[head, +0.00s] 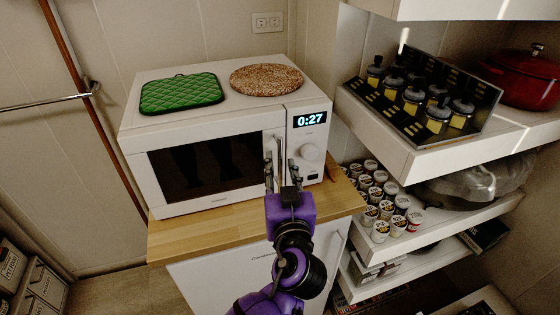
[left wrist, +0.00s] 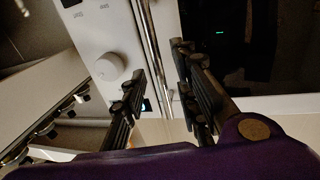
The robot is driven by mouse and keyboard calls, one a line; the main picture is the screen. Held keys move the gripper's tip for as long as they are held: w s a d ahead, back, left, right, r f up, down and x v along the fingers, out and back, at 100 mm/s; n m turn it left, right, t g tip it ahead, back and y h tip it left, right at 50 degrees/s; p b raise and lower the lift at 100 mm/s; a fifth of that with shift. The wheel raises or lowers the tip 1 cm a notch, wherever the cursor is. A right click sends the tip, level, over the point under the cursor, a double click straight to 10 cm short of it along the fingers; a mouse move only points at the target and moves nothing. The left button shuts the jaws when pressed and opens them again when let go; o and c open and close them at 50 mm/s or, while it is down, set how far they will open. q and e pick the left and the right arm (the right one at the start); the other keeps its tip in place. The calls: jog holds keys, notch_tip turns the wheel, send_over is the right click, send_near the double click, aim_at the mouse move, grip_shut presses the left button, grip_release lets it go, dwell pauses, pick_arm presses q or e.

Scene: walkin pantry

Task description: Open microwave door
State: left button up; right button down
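The white microwave (head: 252,109) stands on a wooden counter top, its dark-windowed door (head: 208,163) looking closed. The door's upright bar handle (head: 279,147) is partly hidden by my gripper; it shows clearly in the left wrist view (left wrist: 150,42). My left gripper (head: 281,172) is at the front of the microwave, by the seam between door and control panel. In the left wrist view its black fingers (left wrist: 159,70) are apart, one on each side of the handle, with gaps showing. The knob (head: 309,152) is right of the handle. My right gripper is not in view.
A green quilted mat (head: 181,93) and a round cork trivet (head: 267,79) lie on the microwave. At right, shelves hold a rack of dark bottles (head: 413,95), a red pot (head: 522,78) and several small cups (head: 380,210). The space left of the microwave is free.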

pick_arm(q)
jog(key=shift+w+a, duration=0.15)
jog(key=shift+w, duration=1.1)
jog(key=shift+f, duration=0.1)
grip_shut()
